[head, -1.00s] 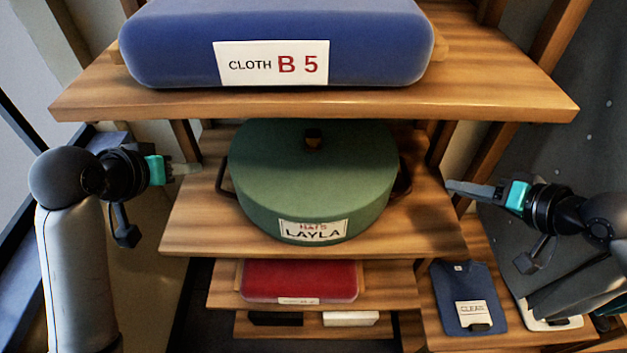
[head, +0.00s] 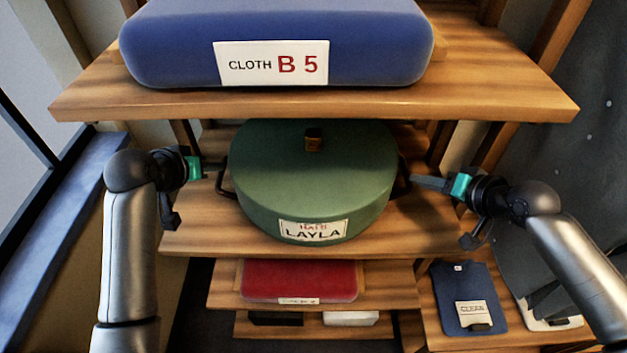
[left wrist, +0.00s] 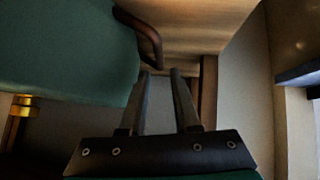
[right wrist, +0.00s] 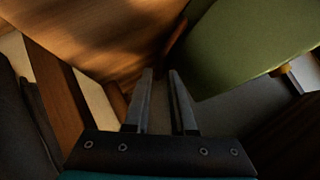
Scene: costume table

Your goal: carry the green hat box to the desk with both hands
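The round green hat box (head: 300,180), labelled "HATS LAYLA", sits on a wooden shelf (head: 200,230), a dark handle on each side. It also shows in the left wrist view (left wrist: 65,55) and right wrist view (right wrist: 250,45). My left gripper (head: 212,166) is open and empty by the left handle (head: 222,182); that handle (left wrist: 150,42) lies just beyond its fingertips. My right gripper (head: 416,183) is open and empty by the right handle (head: 404,176); that handle (right wrist: 175,40) lies just beyond its fingertips. I cannot identify the desk.
A blue case (head: 180,45) labelled "CLOTH B 5" rests on the shelf above, close over the hat box's back. A red case (head: 300,278) lies on the shelf below. At lower right, a folded blue garment (head: 462,285) with a "CLEAN" card lies on a wooden surface.

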